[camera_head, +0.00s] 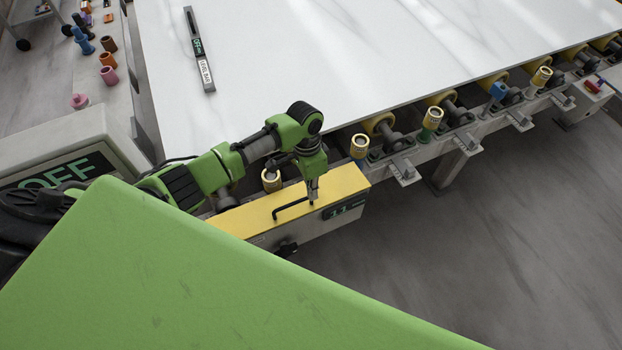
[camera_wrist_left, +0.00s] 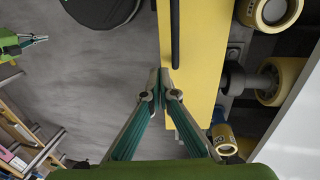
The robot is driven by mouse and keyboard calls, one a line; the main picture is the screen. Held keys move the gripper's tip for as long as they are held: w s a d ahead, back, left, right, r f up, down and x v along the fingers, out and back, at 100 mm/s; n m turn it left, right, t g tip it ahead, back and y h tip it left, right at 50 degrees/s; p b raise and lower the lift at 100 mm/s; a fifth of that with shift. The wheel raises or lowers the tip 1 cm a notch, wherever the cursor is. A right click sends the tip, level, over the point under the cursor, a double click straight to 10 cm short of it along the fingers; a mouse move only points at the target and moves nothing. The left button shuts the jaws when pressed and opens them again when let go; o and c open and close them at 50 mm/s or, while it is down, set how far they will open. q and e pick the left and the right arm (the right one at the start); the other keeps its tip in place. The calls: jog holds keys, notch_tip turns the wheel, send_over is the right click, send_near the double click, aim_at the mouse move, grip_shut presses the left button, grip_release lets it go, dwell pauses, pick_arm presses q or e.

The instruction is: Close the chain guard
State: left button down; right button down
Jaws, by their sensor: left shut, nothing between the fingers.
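The chain guard (camera_head: 345,185) is a long box with a yellow top and a grey front, beside the roller frame. Its yellow top lies roughly level over the box; I cannot tell whether a gap remains. A black bar handle (camera_head: 290,207) is on the top; it also shows in the left wrist view (camera_wrist_left: 175,35). My left gripper (camera_head: 313,200) points down at the guard by the handle's right end. In the left wrist view its fingertips (camera_wrist_left: 160,84) are together and empty, beside the handle's end; contact is unclear. My right gripper (camera_wrist_left: 38,40) shows small at the left wrist view's left edge.
A large white slab (camera_head: 380,50) lies on yellow rollers (camera_head: 378,124) behind the guard. A level-like tool (camera_head: 200,50) rests on it. Several coloured cylinders stand at the upper left. Open floor (camera_head: 500,240) lies right of the guard.

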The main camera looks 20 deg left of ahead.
aim_at(314, 210)
pick_arm(q)
jog(key=shift+s+d+f+b, duration=0.15)
jog(key=shift+f+b, duration=0.85)
jog(key=shift+f, duration=0.4)
jog(key=shift+s+d+f+b, duration=0.1)
jog(key=shift+d+f+b, duration=0.05)
jog(key=shift+f+b, duration=1)
jog(key=shift+f, duration=0.2)
